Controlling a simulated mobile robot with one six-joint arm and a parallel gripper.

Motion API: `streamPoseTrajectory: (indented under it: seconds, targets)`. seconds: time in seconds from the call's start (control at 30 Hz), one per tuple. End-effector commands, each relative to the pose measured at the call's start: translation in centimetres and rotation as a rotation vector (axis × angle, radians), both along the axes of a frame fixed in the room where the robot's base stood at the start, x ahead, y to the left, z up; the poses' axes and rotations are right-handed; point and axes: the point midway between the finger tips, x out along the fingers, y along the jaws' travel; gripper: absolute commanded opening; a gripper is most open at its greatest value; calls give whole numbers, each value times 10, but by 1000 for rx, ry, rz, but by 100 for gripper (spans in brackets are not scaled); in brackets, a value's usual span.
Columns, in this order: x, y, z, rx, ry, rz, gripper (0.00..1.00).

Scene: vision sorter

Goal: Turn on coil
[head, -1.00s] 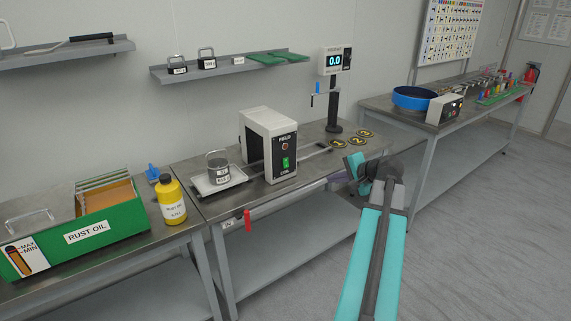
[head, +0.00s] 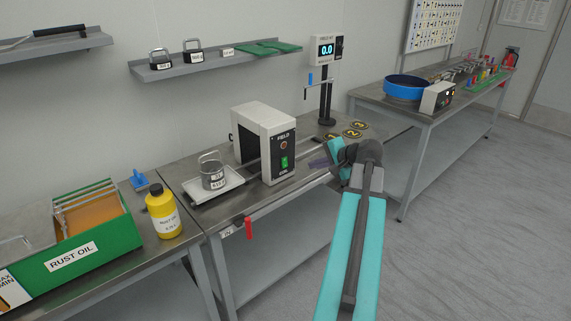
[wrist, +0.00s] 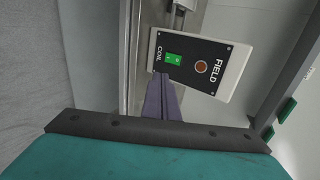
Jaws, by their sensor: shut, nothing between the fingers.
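The coil unit (head: 262,122) is a white box with an open tunnel on the table. Its black front panel reads FIELD and carries a green switch (head: 284,162) with a round reddish lamp (head: 284,145) above it. The wrist view shows the green switch (wrist: 174,58) and the dull reddish-brown lamp (wrist: 201,67) side by side. My gripper (head: 313,164) is to the right of the panel, its purple fingers shut and empty. In the wrist view the fingertips (wrist: 161,77) lie just below the switch in the picture; I cannot tell whether they touch the panel.
A weight with a handle (head: 212,172) sits on a white tray (head: 200,192) left of the coil. A meter on a post (head: 325,48) reads 0.0 behind. A yellow bottle (head: 163,222) and green rust oil box (head: 115,240) stand at left. A red handle (head: 249,229) hangs at the table's front.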

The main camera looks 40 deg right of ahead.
Motion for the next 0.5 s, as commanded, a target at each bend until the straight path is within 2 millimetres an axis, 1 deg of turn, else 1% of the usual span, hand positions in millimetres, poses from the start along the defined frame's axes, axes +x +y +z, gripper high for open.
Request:
streamPoseTrajectory:
  seconds: [0.5]
  targets:
    - [7, 8, 0, 0, 0, 14, 0]
